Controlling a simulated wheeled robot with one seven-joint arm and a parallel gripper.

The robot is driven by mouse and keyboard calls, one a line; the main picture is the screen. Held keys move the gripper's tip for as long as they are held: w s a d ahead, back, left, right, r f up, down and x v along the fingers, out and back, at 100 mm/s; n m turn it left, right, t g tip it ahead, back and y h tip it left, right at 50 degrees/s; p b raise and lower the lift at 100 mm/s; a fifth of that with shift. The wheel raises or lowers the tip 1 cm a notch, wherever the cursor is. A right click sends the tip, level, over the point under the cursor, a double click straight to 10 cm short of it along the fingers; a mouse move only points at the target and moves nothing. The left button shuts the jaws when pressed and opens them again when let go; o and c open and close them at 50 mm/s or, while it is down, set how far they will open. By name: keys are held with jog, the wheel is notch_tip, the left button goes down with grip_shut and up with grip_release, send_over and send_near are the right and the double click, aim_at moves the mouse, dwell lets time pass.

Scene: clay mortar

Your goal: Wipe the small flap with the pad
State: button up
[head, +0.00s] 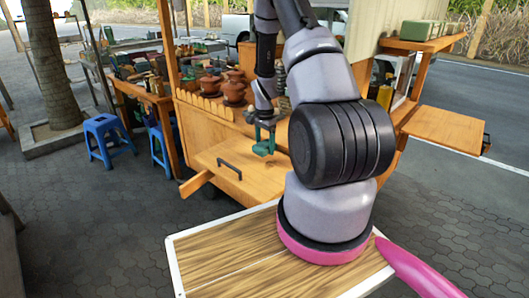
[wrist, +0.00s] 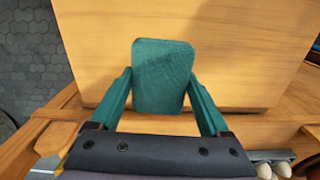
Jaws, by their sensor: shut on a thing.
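The green pad (wrist: 163,92) is held upright in the picture between the two green fingers of my gripper (wrist: 160,77) in the wrist view. In the head view my gripper (head: 265,137) and the pad (head: 262,150) are over the inner part of a wooden flap (head: 212,163) with a black handle, on the cart's near side. The flap's bare wood (wrist: 230,60) fills much of the wrist view behind the pad. I cannot tell whether the pad touches it. A second wooden flap (head: 445,130) juts out on the cart's right side. My arm hides part of the cart.
A black handle (head: 229,168) rises from that flap. Blue stools (head: 106,138) and a tree trunk (head: 50,65) are at the left. Paved ground in front of the stools is clear.

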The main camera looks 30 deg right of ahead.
jog(key=shift+r, duration=1.25)
jog(key=shift+w+d, duration=0.1)
